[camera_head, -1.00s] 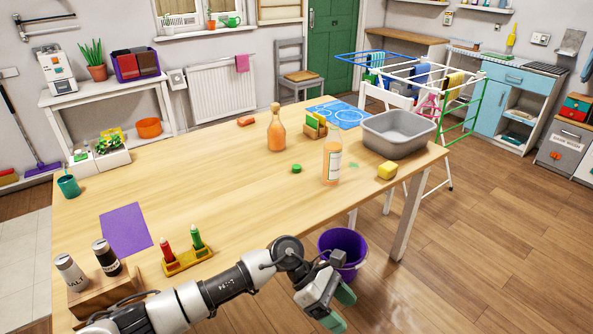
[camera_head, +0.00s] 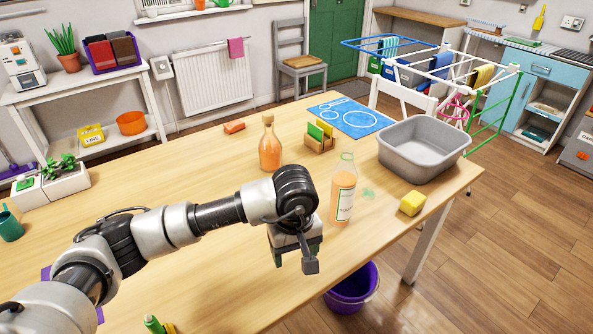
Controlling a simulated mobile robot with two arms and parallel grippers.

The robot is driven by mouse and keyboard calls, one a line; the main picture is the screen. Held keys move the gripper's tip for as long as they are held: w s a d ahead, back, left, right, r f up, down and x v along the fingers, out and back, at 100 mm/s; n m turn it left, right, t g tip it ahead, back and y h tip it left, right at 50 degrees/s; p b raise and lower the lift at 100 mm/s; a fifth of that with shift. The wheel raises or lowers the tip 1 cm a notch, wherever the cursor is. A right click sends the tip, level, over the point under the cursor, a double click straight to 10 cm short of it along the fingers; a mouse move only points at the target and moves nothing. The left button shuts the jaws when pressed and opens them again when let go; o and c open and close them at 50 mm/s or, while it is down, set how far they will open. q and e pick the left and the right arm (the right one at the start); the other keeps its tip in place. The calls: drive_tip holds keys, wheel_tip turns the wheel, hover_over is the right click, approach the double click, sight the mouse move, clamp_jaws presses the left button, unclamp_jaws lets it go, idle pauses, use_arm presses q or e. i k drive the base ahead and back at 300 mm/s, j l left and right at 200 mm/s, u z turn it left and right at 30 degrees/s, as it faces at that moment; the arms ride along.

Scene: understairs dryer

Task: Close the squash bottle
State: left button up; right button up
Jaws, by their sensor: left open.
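The squash bottle (camera_head: 343,196), clear with orange liquid and a white label, stands upright on the wooden table (camera_head: 220,280). Its neck shows no cap on it. My left gripper (camera_head: 292,256) hangs over the table to the left of and nearer than the bottle, apart from it; it is open, pointing down, and I see nothing in it. The small green cap, seen on the table in the earlier view, is hidden now, apparently behind my left arm. My right gripper is out of view.
A corked orange bottle (camera_head: 270,150) stands behind my arm. A grey basin (camera_head: 424,150), a yellow sponge (camera_head: 412,203) and a small wooden holder (camera_head: 319,143) surround the squash bottle. A blue printed sheet (camera_head: 350,118) lies behind. A purple bucket (camera_head: 352,290) is beyond the table's front edge.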

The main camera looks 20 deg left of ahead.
sight(343, 179)
drive_tip(key=i+j, duration=0.2)
drive_tip(key=i, duration=0.25)
drive_tip(key=i+j, duration=0.15)
drive_tip(key=i, duration=0.3)
